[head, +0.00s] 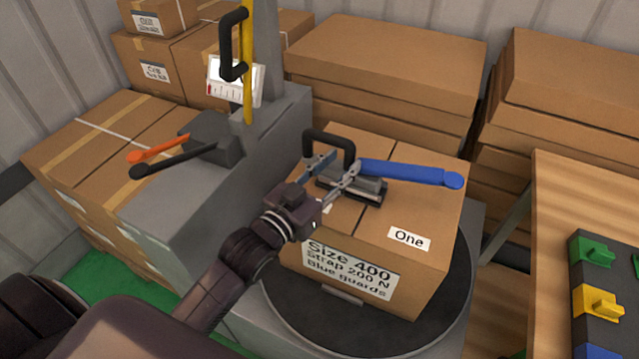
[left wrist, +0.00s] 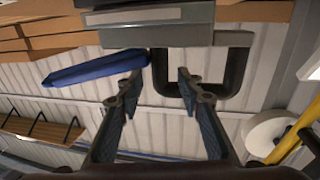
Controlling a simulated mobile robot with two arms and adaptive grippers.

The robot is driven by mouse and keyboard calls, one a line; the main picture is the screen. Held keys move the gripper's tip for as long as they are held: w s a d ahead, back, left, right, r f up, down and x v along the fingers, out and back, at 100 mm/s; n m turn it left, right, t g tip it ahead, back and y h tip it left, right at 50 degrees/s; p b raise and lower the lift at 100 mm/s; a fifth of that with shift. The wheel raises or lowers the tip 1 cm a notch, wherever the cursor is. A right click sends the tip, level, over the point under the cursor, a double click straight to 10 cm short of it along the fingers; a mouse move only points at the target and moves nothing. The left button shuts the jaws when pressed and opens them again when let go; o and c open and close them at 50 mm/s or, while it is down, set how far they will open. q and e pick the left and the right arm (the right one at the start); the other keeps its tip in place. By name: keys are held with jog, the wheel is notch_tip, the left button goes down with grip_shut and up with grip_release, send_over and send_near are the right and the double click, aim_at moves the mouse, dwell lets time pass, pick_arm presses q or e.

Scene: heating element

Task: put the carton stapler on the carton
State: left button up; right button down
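The carton stapler (head: 360,189) has a grey body, a dark base, a black loop handle and a long blue lever pointing right. It appears to sit on top of the brown carton (head: 400,272) labelled "One" and "Size 400". My left gripper (head: 341,166) is just above the stapler, beside its loop handle. In the left wrist view, the gripper (left wrist: 158,76) has its fingers apart with nothing held between them. There the stapler's grey body (left wrist: 158,37) lies beyond the fingertips. Whether a finger touches it I cannot tell. My right gripper is not in view.
The carton stands on a dark round turntable (head: 395,335). A grey machine with a yellow post (head: 248,80) and an orange lever (head: 158,148) stands at left. Stacked boxes (head: 385,62) fill the back. A wooden table (head: 548,215) with coloured clips is at right.

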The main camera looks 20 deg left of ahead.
pick_arm(q)
jog(key=v, duration=0.8)
jog(key=shift+b, duration=0.45)
jog(key=shift+s, duration=0.1)
